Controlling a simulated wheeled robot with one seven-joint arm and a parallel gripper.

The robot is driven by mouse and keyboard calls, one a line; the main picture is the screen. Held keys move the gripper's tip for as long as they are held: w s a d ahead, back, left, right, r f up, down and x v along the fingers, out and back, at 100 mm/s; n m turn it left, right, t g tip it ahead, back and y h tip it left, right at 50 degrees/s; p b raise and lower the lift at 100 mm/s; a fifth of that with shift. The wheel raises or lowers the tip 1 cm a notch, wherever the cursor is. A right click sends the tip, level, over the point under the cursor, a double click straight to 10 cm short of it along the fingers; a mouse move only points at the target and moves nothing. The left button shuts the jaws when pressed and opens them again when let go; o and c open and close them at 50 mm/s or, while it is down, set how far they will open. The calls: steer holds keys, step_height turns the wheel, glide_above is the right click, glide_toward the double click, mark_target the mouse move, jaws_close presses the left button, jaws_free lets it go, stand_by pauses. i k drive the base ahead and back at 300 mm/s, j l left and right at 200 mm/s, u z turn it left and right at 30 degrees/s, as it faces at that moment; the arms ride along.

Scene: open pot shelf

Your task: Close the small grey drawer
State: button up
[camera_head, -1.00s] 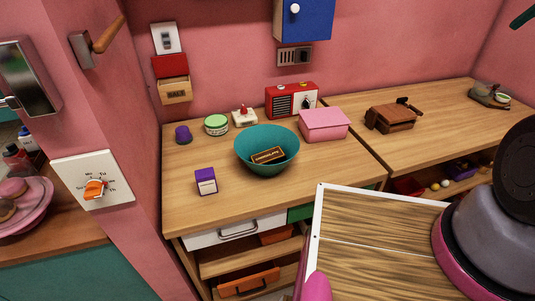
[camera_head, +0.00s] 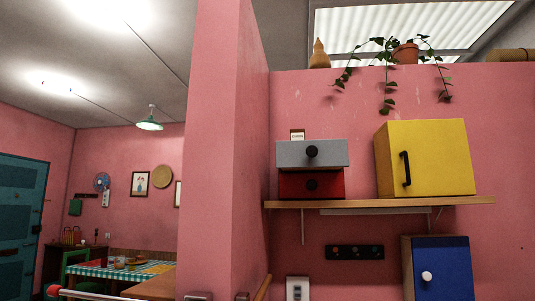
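The small grey drawer (camera_head: 312,153) has a round black knob and sits directly above a red drawer (camera_head: 311,184) on a wooden wall shelf. The grey front looks slightly wider than the red one and seems to stand a little forward of it. I cannot tell exactly how far it is open from this low angle. My gripper is not in view.
A yellow cabinet (camera_head: 425,158) with a black handle stands right of the drawers on the shelf (camera_head: 380,203). A small box (camera_head: 297,134) shows above them. A blue cabinet (camera_head: 441,270) hangs below. A pink wall column (camera_head: 224,150) stands left.

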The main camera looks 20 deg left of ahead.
mark_target(315, 155)
steer(key=u, duration=1.1)
